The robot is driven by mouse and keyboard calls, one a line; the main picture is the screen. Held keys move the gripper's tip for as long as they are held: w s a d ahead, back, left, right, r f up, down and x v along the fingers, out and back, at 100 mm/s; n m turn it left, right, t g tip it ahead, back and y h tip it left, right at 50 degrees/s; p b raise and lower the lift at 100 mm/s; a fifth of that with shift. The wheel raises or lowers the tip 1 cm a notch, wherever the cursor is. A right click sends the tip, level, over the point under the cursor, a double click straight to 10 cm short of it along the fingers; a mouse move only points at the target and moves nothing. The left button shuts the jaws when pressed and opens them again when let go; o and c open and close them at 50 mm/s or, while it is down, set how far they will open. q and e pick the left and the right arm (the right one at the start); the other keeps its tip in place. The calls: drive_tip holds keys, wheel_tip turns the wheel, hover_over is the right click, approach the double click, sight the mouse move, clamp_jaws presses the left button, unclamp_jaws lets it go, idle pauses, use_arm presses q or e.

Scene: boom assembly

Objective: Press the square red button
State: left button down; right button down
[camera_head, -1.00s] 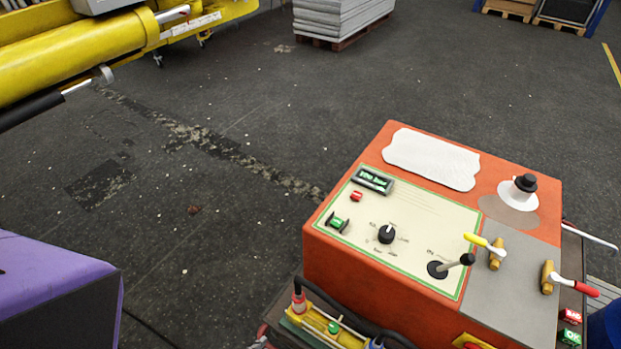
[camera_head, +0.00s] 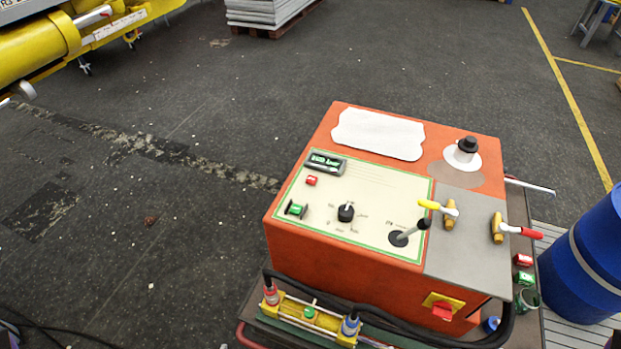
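The orange control box (camera_head: 345,252) stands in the middle right of the head view. On its cream panel, a small square red button (camera_head: 311,180) sits just below the green-lit display (camera_head: 328,162). Another red button (camera_head: 523,260) with white marking sits low on the right side, above a green one (camera_head: 525,277). A red switch (camera_head: 442,311) on a yellow plate is on the box's front. Neither of my grippers is in view, and nothing covers these buttons.
The panel also carries a green switch (camera_head: 296,209), a black knob (camera_head: 346,211) and a joystick (camera_head: 404,236). Yellow-handled (camera_head: 438,207) and red-handled (camera_head: 515,229) levers stick up at the right. A blue barrel (camera_head: 590,258) stands right of the box. The floor left of it is mostly open.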

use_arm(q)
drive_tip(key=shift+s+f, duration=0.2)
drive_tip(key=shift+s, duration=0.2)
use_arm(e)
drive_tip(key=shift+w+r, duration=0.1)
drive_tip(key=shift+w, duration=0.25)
